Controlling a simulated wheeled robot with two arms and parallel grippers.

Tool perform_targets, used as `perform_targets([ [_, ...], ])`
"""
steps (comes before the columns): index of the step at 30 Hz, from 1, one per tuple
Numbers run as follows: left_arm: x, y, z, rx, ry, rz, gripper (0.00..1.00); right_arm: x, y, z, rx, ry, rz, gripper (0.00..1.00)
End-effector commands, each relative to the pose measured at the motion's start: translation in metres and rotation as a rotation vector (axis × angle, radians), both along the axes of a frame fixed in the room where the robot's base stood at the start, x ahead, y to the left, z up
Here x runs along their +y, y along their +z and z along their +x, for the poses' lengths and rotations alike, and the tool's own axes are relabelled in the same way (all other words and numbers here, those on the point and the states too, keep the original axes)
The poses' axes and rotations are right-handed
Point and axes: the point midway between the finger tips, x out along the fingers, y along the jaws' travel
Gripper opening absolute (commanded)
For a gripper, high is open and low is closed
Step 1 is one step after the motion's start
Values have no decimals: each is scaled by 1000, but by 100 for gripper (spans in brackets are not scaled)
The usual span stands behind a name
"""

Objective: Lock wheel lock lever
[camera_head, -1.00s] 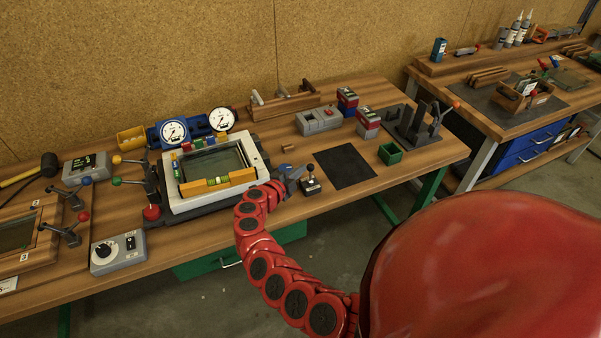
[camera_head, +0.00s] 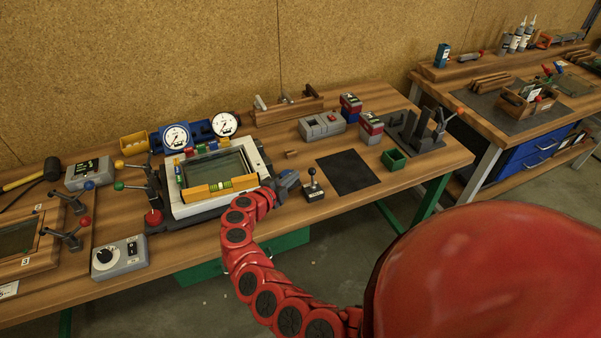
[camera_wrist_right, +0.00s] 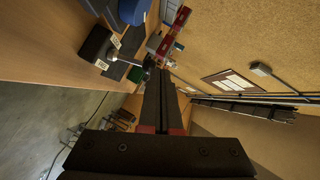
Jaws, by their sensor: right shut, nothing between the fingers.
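A small dark box with a metal stick and a black knob (camera_head: 313,187) stands on the bench right of the framed glass unit; I cannot tell if it is the wheel lock lever. The box also shows in the right wrist view (camera_wrist_right: 97,45), its stick reaching toward my fingertips. My right gripper (camera_head: 290,180) is shut and empty, just left of this stick; contact cannot be told. Its closed fingers fill the middle of the wrist view (camera_wrist_right: 158,85). The glass frame (camera_head: 262,172) is left of the gripper. My left gripper is out of view.
Levers with coloured knobs (camera_head: 120,186) stand left of the frame. A grey dial box (camera_head: 119,257) is at the front edge. A black mat (camera_head: 350,171) and green bin (camera_head: 394,159) lie to the right. Two gauges (camera_head: 176,137) stand behind the frame.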

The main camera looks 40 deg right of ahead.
Motion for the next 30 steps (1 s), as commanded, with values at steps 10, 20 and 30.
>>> perform_targets([
  [10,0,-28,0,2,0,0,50,68,20,-19,-1,2,4,0],
  [20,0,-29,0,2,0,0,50,83,28,-24,1,2,3,0],
  [30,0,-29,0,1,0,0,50,83,28,-23,1,3,3,0],
])
